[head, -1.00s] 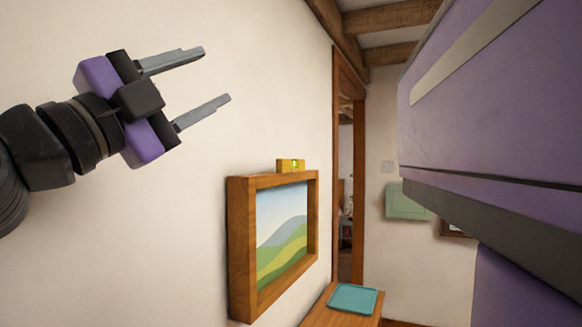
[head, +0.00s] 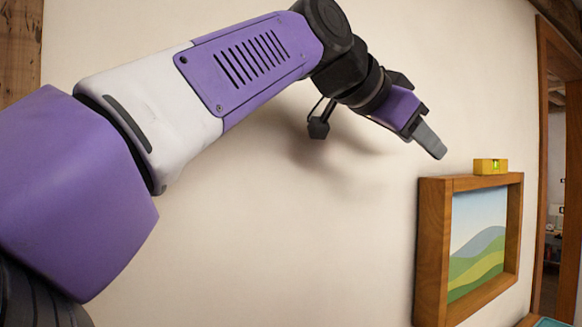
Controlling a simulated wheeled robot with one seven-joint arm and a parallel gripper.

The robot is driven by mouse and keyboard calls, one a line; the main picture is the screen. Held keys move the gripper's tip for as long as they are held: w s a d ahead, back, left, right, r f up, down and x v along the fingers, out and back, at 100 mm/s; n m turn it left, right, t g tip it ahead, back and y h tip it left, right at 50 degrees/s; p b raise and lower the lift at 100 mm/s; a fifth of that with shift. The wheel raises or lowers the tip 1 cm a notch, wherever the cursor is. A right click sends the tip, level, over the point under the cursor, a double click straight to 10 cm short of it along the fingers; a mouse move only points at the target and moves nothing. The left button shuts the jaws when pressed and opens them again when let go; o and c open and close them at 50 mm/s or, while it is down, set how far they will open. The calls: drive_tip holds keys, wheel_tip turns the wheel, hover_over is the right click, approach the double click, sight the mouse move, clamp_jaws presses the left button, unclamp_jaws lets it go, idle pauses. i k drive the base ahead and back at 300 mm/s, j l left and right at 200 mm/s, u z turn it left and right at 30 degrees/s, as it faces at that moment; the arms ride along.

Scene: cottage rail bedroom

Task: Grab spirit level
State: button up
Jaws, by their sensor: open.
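The spirit level (head: 490,167) is a small yellow block with a green vial. It rests on the top edge of the wooden picture frame (head: 432,250), at the right of the head view. My gripper (head: 432,143) is up and to the left of the level, apart from it, with its fingers pointing down and to the right. The jaws are open and empty. They are seen nearly edge-on, so one finger mostly covers the other.
The framed landscape hangs on a plain cream wall. A wooden doorway (head: 545,150) stands to the right of the picture. The teal tray (head: 553,322) shows at the bottom right edge. The wall around my gripper is bare.

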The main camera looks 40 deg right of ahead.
sight(481, 166)
drive_tip(key=k+l, duration=0.1)
drive_tip(key=l, duration=1.4)
drive_tip(key=k, duration=0.05)
